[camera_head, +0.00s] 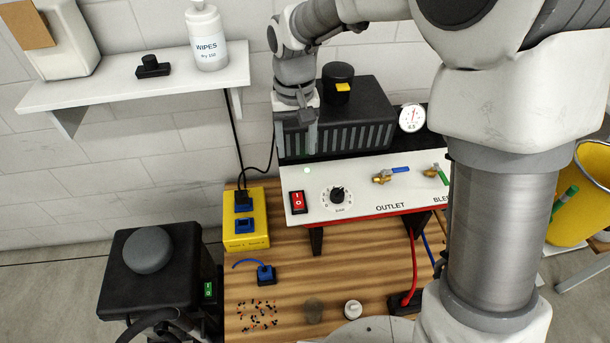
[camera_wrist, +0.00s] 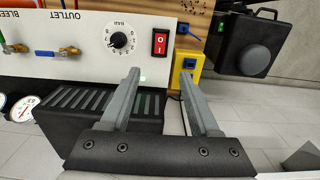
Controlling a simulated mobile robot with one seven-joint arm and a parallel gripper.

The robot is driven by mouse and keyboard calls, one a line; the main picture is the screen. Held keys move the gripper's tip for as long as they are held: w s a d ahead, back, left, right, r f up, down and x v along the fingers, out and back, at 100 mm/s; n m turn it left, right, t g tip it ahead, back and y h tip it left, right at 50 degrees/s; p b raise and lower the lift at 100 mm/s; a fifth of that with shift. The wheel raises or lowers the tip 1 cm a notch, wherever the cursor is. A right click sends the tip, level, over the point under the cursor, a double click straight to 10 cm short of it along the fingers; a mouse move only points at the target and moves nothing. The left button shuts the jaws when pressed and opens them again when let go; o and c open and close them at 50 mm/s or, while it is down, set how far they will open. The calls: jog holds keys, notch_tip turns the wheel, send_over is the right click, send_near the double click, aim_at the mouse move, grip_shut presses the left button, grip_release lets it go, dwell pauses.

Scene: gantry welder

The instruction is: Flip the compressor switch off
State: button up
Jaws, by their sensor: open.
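The red rocker switch (camera_head: 297,202), marked I and O, sits at the left end of the white compressor panel (camera_head: 360,180). It also shows in the wrist view (camera_wrist: 160,42), just beyond my fingertips. My gripper (camera_head: 297,148) is open and empty, above and behind the panel's left end, apart from the switch. In the wrist view my two fingers (camera_wrist: 160,76) point toward the panel, with the switch between their lines. A small green light (camera_head: 307,170) glows on the panel. The black ribbed compressor body (camera_head: 345,122) is behind the panel.
A dial (camera_head: 338,195), outlet valve (camera_head: 388,175) and gauge (camera_head: 412,118) are right of the switch. A yellow socket box (camera_head: 246,222) with plugs and cables stands close at left. A shelf (camera_head: 140,80) holds wipes (camera_head: 206,38). The wooden bench (camera_head: 350,265) below has small loose items.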

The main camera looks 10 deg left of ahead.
aim_at(298, 199)
notch_tip(298, 199, down, 17)
jog(key=shift+r+b, duration=0.1)
jog(key=shift+b, duration=0.35)
grip_shut()
